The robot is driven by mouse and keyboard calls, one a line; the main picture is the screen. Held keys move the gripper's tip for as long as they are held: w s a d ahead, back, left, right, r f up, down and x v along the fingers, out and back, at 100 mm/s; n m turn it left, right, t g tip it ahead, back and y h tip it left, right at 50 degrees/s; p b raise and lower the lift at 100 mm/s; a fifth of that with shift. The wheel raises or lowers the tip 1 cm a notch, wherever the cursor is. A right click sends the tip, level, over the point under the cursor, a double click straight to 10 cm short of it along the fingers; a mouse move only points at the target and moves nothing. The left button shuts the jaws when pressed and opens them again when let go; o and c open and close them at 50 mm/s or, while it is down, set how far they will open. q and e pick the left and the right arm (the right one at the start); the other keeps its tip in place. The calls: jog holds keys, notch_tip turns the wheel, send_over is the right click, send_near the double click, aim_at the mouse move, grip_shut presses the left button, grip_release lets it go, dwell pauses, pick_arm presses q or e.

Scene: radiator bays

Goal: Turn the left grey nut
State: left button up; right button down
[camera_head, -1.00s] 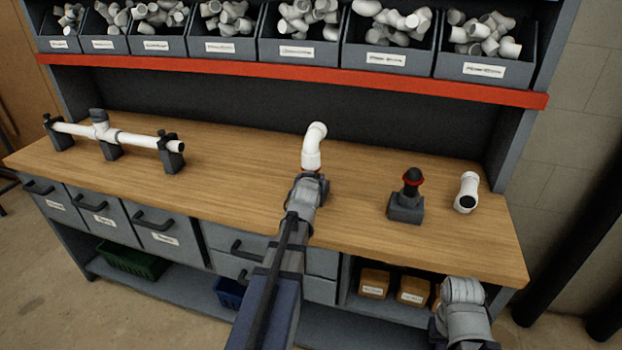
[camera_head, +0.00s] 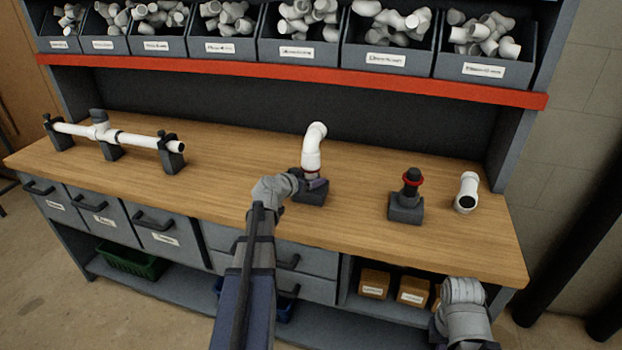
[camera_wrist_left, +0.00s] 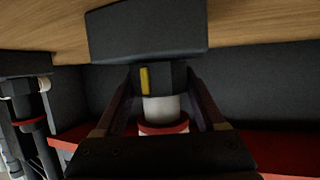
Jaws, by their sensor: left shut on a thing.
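The left grey nut (camera_wrist_left: 160,78) is a dark grey hex nut with a yellow mark in the left wrist view. It sits against a dark block (camera_wrist_left: 148,32), with a white pipe and a red ring on its other side. In the head view this is the stand block (camera_head: 312,196) under a white elbow pipe (camera_head: 312,150), and my gripper mostly hides the nut. My left gripper (camera_head: 311,181) reaches in from the front left. Its fingers are on both sides of the nut, shut on it. Part of my right arm shows at the lower right, its fingers unseen.
A second block with a dark fitting and red ring (camera_head: 411,190) stands to the right, beside a loose white elbow (camera_head: 467,192). A white pipe on supports (camera_head: 140,140) lies at the left. A shelf with a red edge (camera_head: 290,76) holds bins above. The bench (camera_head: 235,155) between is clear.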

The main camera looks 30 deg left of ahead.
pick_arm(q)
jog(key=shift+m+h, duration=0.5)
jog(key=shift+s+f+h, duration=0.1)
jog(key=shift+h, duration=0.2)
jog(key=o, duration=1.3)
jog(key=shift+o, duration=0.2)
jog(key=p+v, duration=0.3)
jog(key=v, duration=0.4)
jog(key=shift+s+r, duration=0.25)
jog(key=shift+s, duration=0.05)
jog(key=shift+s+a, duration=0.1)
